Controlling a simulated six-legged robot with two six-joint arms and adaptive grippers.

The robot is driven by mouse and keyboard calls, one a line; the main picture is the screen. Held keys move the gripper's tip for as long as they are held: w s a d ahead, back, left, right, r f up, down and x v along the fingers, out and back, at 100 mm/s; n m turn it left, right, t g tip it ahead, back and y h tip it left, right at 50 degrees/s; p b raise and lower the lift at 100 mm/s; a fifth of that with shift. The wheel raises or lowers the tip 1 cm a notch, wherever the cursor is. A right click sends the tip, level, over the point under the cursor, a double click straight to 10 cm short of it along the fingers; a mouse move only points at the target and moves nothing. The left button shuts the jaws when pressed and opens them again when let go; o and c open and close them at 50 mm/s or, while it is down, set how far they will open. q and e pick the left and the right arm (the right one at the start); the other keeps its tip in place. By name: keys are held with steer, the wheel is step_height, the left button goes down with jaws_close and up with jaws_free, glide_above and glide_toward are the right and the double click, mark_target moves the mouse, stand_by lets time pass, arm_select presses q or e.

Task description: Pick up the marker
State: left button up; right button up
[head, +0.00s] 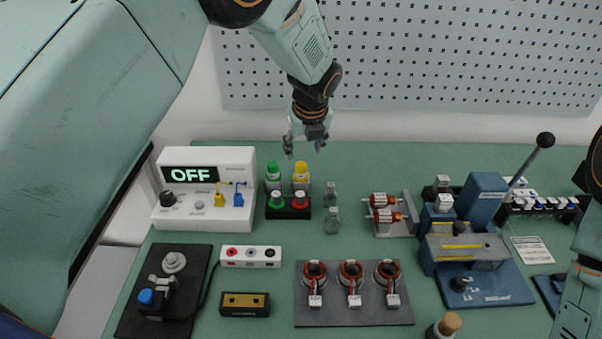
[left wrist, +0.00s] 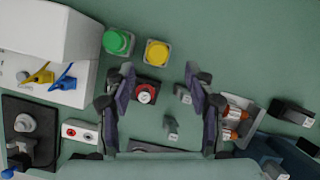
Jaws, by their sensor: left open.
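I cannot tell for sure which thing is the marker. Two upright capped pieces, one green (head: 273,170) and one yellow (head: 300,171), stand on the bench behind a black button box (head: 288,212). In the left wrist view the green one (left wrist: 118,41) and the yellow one (left wrist: 157,53) lie beyond my fingertips. A wooden-topped dark cylinder (head: 448,324) is cut off at the bottom edge. My left gripper (head: 304,145) is open and empty, pointing down above the rear of the bench; its spread fingers also show in the left wrist view (left wrist: 160,80).
A white power unit (head: 240,168) reading OFF stands left. Small grey pieces (head: 332,219) and copper-wound rotors (head: 385,207) are at centre. A plate with three stators (head: 335,315) lies in front. A blue lever press (head: 482,198) stands right, before a perforated back panel (head: 420,60).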

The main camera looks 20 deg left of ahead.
mark_target(302, 166)
arm_select(q)
steer(key=shift+m, duration=0.7)
steer(key=x, duration=0.2)
steer(key=b+x, duration=0.1)
steer(key=x, duration=0.1)
steer(key=s+x, duration=0.1)
steer(key=x, duration=0.1)
steer(key=shift+w+f, duration=0.1)
steer(key=shift+f, duration=0.35)
steer(key=shift+w+f, duration=0.3)
steer(key=shift+f, duration=0.3)
steer(key=shift+a, duration=0.1)
steer(key=c, duration=1.1)
jaws_close()
